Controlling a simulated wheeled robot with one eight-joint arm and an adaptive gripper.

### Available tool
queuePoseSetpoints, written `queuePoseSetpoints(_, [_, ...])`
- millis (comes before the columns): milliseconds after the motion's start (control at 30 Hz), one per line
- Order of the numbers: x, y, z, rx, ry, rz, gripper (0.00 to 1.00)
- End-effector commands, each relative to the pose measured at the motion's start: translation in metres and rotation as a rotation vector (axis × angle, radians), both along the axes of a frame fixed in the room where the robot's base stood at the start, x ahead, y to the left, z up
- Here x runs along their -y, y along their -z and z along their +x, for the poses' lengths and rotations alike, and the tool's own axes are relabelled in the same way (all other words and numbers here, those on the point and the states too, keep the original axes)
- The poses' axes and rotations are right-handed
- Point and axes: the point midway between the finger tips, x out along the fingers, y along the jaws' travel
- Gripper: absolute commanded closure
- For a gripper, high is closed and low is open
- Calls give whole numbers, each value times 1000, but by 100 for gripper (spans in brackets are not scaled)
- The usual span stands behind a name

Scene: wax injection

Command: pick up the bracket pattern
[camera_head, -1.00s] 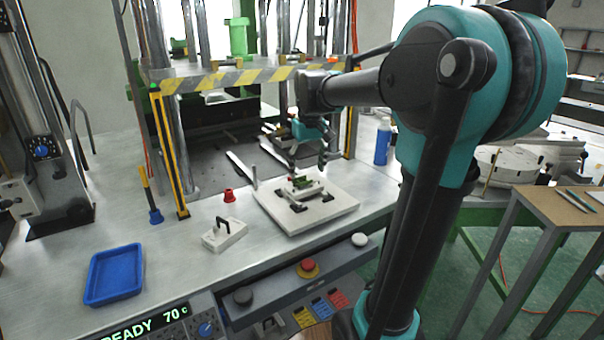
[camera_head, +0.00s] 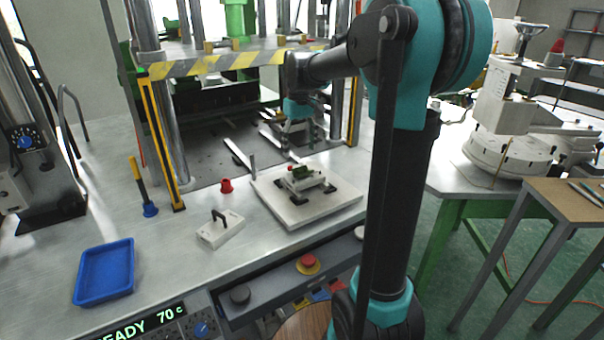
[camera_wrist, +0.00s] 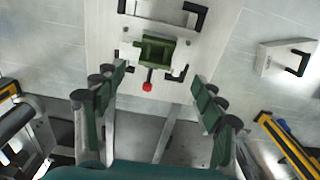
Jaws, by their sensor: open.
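The green bracket pattern (camera_head: 302,173) sits in a pale fixture on a white base plate (camera_head: 290,217), with a small red-tipped part beside it. In the wrist view the green bracket pattern (camera_wrist: 155,50) shows as a hollow, box-like shape at the upper middle, and the red tip points toward my gripper. My gripper (camera_head: 297,145) is open and empty behind the fixture, on the press side, apart from the bracket. In the wrist view my gripper (camera_wrist: 160,88) has its two fingers wide apart, with the bracket ahead of the gap between them.
A white block with a black handle (camera_head: 220,228), a red cup-like piece (camera_head: 226,185) and a blue tray (camera_head: 104,272) are on the bench to the left. Black clamps flank the fixture. The press posts and striped bar (camera_head: 230,64) stand close around my arm.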

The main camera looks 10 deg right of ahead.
Motion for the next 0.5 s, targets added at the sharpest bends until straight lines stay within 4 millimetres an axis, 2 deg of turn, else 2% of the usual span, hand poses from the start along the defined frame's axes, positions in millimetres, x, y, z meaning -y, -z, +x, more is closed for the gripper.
queuePoseSetpoints(100, [0, 12, 0, 0, 0, 0, 29])
queuePoseSetpoints(267, [0, 20, 2, 0, 0, 0, 29])
queuePoseSetpoints(500, [2, 51, 14, 0, 1, 0, 29])
